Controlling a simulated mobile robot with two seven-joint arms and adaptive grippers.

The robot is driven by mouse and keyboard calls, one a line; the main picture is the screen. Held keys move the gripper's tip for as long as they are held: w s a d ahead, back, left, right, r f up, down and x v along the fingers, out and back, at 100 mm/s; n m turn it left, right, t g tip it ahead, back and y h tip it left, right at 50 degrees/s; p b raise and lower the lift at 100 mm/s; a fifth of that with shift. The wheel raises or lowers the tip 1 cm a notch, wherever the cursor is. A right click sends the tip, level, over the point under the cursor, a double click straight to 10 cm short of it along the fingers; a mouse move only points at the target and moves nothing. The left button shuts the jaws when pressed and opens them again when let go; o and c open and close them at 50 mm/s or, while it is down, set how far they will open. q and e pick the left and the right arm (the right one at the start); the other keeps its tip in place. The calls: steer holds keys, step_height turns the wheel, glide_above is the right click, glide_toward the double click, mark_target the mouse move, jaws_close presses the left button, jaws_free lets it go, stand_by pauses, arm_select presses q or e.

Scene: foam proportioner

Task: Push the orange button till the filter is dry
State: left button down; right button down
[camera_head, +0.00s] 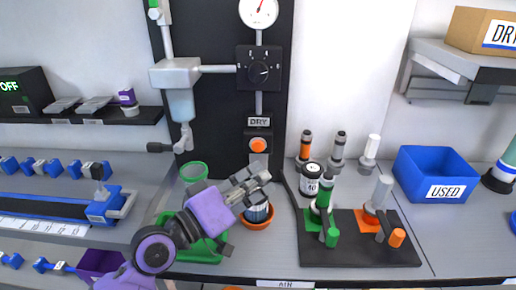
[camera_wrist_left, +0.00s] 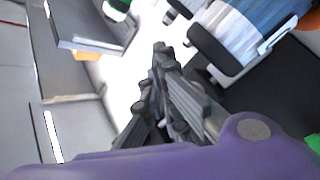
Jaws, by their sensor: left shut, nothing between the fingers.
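The orange button (camera_head: 258,145) is a round knob on a dark box under a "DRY" label, on the black panel. My left gripper (camera_head: 262,175) is shut and empty, with its fingertips just below the button in the picture. I cannot tell whether they touch anything. The left wrist view shows the closed fingers (camera_wrist_left: 163,52) but no clear button. A dark blue cylinder with a white band (camera_head: 257,213) stands in an orange dish (camera_head: 257,224) below the gripper and is partly hidden by it. I cannot tell whether it is the filter. My right gripper is not in view.
A black rotary dial (camera_head: 258,70) and a gauge (camera_head: 258,10) sit above the button. A green tray (camera_head: 198,255) stands left of the dish. At right are a black board (camera_head: 325,255) with handled fittings and a blue "USED" bin (camera_head: 425,168).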

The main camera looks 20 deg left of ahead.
mark_target(258, 146)
arm_select(q)
steer(key=w, duration=0.3)
steer(key=shift+a, duration=0.4)
steer(key=shift+w+a, duration=0.15)
steer(key=shift+w, duration=0.4)
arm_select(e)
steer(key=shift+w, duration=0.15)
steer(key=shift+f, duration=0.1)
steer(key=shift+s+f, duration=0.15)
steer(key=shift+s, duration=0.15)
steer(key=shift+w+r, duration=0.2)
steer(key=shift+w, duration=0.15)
